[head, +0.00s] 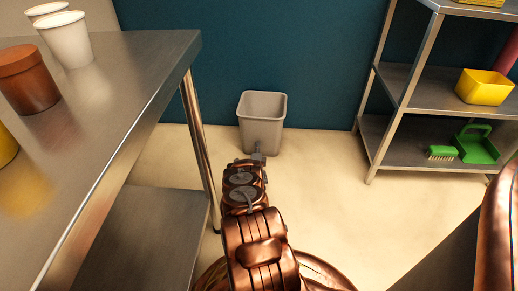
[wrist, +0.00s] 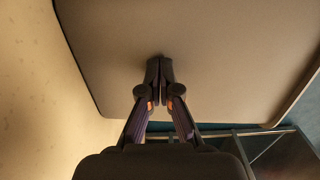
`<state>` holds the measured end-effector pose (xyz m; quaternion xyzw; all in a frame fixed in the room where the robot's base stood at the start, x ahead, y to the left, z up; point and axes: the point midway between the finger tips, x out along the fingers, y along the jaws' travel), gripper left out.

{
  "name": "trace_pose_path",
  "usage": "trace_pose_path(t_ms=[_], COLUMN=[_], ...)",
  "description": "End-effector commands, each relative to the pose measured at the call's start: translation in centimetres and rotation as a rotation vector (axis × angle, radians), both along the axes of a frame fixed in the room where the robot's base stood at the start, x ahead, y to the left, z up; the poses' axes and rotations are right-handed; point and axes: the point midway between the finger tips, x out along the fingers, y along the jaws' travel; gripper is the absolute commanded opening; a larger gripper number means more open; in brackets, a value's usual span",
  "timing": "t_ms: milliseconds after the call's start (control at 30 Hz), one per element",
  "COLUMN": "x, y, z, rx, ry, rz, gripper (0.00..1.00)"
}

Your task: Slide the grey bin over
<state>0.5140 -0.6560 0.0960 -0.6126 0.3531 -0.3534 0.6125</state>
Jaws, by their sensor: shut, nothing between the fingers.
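The grey bin (head: 262,107) stands upright on the floor in the head view, in front of the teal wall, between the steel table and the shelf rack. Its near side (wrist: 200,45) fills much of the wrist view. My gripper (head: 258,156) is at the lower front of the bin in the head view. In the wrist view my gripper (wrist: 160,62) is shut and empty, with its fingertips at the bin's side. I cannot tell whether they touch it. The bin's lower front is partly hidden by my gripper.
A steel table (head: 150,85) with white cups (head: 68,40) and a brown pot (head: 27,78) stands at left. A shelf rack (head: 400,85) at right holds a yellow bin (head: 484,88), a green brush (head: 441,153) and a green dustpan (head: 477,147). Floor is clear either side of the grey bin.

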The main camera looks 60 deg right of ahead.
Motion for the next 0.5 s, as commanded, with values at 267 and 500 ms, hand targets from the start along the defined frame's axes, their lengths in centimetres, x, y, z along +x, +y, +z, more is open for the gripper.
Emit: trace_pose_path(t_ms=[267, 500], x=[-0.7, -2.3], y=[2.2, 5.7], z=[0.3, 0.2], rx=[0.004, 0.005], ry=[0.003, 0.004], rz=[0.003, 0.005], gripper=[0.0, 0.0])
